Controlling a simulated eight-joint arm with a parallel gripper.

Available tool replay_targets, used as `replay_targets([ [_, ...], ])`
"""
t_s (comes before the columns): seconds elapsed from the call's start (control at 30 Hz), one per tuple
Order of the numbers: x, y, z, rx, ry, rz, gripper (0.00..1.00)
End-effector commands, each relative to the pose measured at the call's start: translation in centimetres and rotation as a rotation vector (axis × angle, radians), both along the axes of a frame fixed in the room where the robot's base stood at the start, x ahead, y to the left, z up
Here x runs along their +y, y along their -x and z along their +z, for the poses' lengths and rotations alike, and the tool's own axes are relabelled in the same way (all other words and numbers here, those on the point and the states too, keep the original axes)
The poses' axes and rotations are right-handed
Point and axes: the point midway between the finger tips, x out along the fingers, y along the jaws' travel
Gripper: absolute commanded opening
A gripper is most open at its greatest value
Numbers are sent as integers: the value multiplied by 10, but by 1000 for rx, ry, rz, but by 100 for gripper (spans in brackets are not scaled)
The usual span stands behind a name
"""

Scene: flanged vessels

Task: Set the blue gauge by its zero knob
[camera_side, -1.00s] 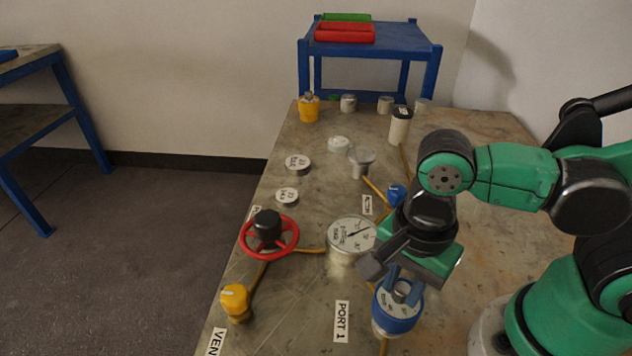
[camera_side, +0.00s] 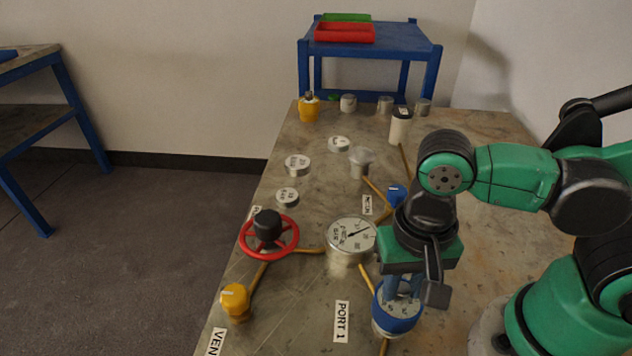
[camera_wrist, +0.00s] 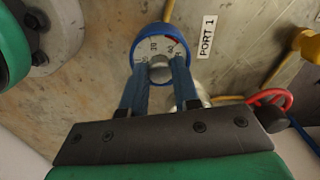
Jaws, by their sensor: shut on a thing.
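The blue gauge (camera_side: 396,322) stands on the table near its front, a round dial with a blue rim. In the wrist view the blue gauge (camera_wrist: 143,45) shows a white face with numbers and a short red mark at the upper right. Its grey zero knob (camera_wrist: 160,72) sits at the face's centre. My gripper (camera_wrist: 161,82) is over the gauge with its blue fingers on either side of the knob, shut on it. In the side view my gripper (camera_side: 402,287) hides the knob and part of the face. I cannot make out the needle.
A larger white-faced gauge (camera_side: 351,240) stands close to the left of my gripper. A red handwheel (camera_side: 268,237), a yellow knob (camera_side: 235,299) and a blue knob (camera_side: 396,195) stand nearby. Yellow pipes run between fittings. A PORT 1 label (camera_side: 341,321) lies beside the blue gauge.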

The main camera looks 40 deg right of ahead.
Motion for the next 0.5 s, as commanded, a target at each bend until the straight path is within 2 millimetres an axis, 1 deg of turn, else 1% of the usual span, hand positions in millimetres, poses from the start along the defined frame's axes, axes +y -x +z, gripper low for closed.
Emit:
replay_targets([
  [0.23, -1, -1, 0, -4, 3, 71, 0],
  [0.5, -1, -1, 0, -4, 3, 87, 0],
])
